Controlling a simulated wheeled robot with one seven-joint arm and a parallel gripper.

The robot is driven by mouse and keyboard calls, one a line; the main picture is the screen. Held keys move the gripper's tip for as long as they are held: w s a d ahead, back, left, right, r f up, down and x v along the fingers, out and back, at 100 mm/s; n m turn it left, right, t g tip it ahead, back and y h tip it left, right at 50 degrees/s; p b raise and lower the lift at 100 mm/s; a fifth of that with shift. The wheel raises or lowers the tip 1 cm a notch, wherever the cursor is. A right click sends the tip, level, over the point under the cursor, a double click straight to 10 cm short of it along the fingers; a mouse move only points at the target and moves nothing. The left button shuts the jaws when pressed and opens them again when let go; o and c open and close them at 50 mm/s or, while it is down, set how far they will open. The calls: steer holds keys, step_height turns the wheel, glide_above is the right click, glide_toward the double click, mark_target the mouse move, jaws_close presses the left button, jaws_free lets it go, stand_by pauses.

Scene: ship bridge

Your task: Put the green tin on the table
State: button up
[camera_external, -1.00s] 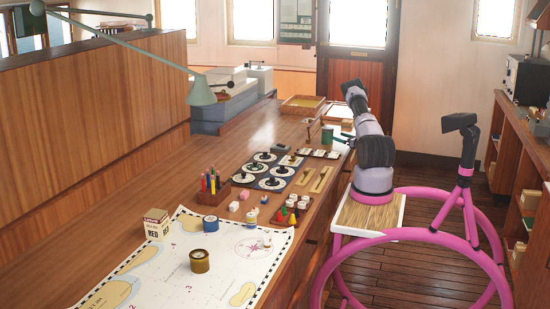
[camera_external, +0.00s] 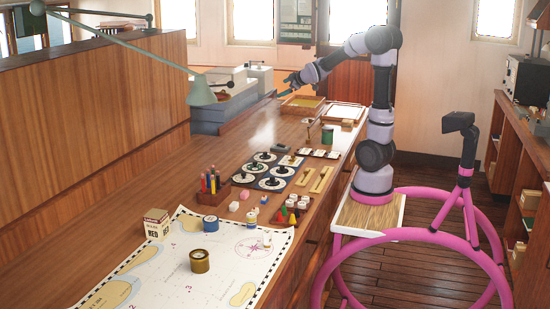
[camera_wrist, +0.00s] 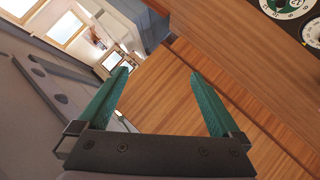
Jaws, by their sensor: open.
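The green tin (camera_external: 327,135) stands upright on the long wooden table (camera_external: 262,128), near its right edge, just behind a small dark tray of white pieces. My gripper (camera_external: 287,83) is raised above the far part of the table, up and to the left of the tin and apart from it. In the wrist view my gripper (camera_wrist: 158,76) shows two green fingers spread wide with nothing between them. The tin is not in the wrist view.
Dials (camera_external: 271,170) and a small dark tray (camera_external: 318,153) are in front of the tin. A wooden tray (camera_external: 302,111) and a pale tray (camera_external: 343,121) lie behind it. A chart (camera_external: 215,270) covers the near end. Bare wood is left of the dials.

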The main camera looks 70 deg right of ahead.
steer(key=s+a+m+g+y, duration=0.1)
steer(key=s+a+m+y, duration=0.1)
steer(key=s+a, duration=0.5)
steer(key=s+a+f+m+g+y, duration=0.1)
steer(key=s+a, duration=0.6)
steer(key=a, duration=0.7)
steer(key=s+a+f+m+g+y, duration=0.1)
steer(key=s+a+m+g+y, duration=0.1)
steer(key=s+a+y, duration=0.3)
steer(key=s+a+m, duration=0.1)
steer(key=s+a, duration=0.2)
steer(key=a, duration=0.3)
steer(key=shift+m, duration=0.4)
